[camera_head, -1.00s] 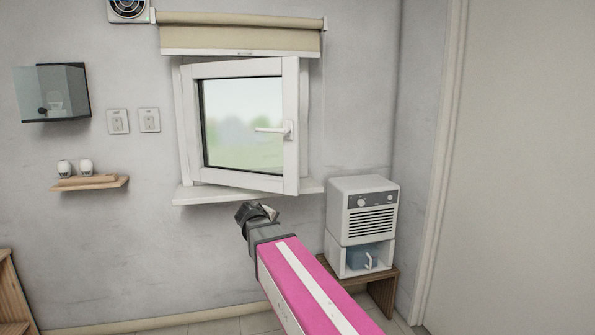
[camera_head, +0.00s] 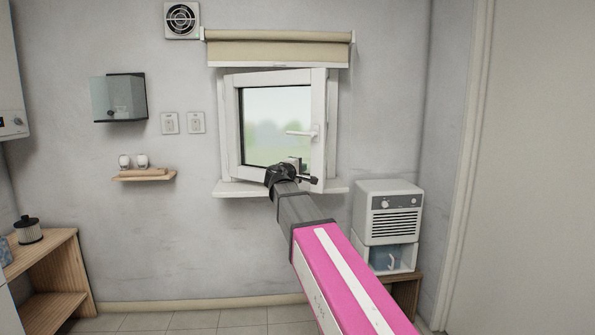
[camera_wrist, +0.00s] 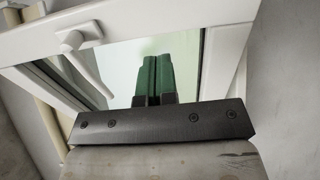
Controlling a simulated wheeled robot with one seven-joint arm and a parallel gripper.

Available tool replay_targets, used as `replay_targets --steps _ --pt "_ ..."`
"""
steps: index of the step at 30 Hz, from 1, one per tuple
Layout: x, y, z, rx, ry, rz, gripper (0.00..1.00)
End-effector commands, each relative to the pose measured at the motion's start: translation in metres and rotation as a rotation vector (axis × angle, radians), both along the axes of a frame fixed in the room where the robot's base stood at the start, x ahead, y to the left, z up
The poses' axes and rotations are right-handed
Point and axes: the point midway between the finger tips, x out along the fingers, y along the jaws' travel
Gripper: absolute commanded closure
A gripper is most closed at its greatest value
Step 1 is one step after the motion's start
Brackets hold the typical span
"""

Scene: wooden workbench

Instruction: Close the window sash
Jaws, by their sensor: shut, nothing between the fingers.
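The white window sash (camera_head: 319,110) is hinged on the left and stands ajar, its right side swung out from the frame into the room. Its white lever handle (camera_head: 302,133) lies level on the right stile; it also shows in the wrist view (camera_wrist: 82,50). My gripper (camera_head: 294,165) is in front of the lower part of the sash, below the handle. In the wrist view my gripper (camera_wrist: 153,75) has its green fingers together and empty, in front of the glass (camera_wrist: 125,65). I cannot tell whether the fingertips touch the sash.
The white sill (camera_head: 235,188) runs under the window and a beige roller blind (camera_head: 278,50) hangs above it. A white appliance (camera_head: 390,212) stands on a wooden stand at right. A small shelf (camera_head: 145,176) is at left. The wall between the shelf and the window is clear.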

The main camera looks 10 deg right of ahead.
Motion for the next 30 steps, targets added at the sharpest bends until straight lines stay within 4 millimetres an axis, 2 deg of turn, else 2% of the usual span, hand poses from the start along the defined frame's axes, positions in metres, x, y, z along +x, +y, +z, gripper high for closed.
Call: replay_targets --steps 1,6,12,18,30 --pt "0.011 -0.006 0.0 0.0 0.0 -0.001 1.0" --pt "0.036 -0.025 0.0 0.001 0.001 0.0 1.0" --pt "0.056 -0.041 0.0 0.002 0.001 0.001 1.0" --pt "0.064 -0.049 -0.001 0.002 0.001 0.0 1.0" --pt "0.065 -0.05 -0.001 0.002 0.001 0.002 1.0"
